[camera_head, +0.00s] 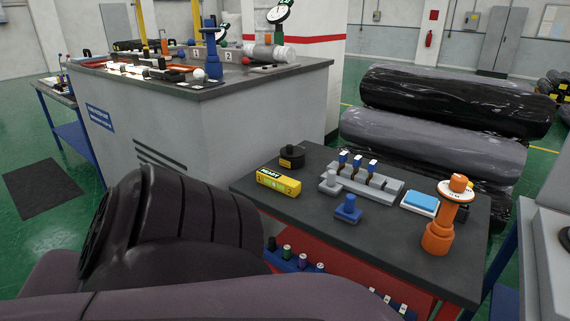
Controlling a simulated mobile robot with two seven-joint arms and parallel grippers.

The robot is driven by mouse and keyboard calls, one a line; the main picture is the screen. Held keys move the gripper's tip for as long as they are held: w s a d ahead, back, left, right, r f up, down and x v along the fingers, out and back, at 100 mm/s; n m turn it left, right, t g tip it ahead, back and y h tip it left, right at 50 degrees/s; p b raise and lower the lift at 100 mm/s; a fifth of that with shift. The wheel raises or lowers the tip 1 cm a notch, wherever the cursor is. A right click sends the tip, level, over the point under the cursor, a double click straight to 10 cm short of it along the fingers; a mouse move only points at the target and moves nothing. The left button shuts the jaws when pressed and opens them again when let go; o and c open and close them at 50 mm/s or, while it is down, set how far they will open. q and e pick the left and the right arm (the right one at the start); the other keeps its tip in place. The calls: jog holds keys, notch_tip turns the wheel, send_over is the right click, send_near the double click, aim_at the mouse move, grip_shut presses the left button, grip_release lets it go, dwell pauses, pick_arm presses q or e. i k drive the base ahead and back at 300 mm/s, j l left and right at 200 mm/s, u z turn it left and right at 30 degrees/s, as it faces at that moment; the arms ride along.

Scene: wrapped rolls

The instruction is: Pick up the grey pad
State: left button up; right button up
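I cannot pick out one thing that is surely the grey pad. On the small dark-topped table (310,215) stands a long light-grey block (384,187) with several blue-topped pegs. A small light-grey piece with a round knob (328,184) is at its front left. To the right lies a flat white pad with a blue top (420,203). Neither gripper shows; my dark arm parts fill the lower left and hide the table's front left.
The table also holds a yellow box (278,181), a black round weight (291,158), a blue knobbed piece (348,210) and an orange stand (438,232). Wrapped rolls (455,100) lie behind. A large grey cabinet (240,120) stands left. A dark mat (45,188) lies on the floor.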

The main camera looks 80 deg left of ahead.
aim_at(329, 186)
jog(key=u, duration=2.05)
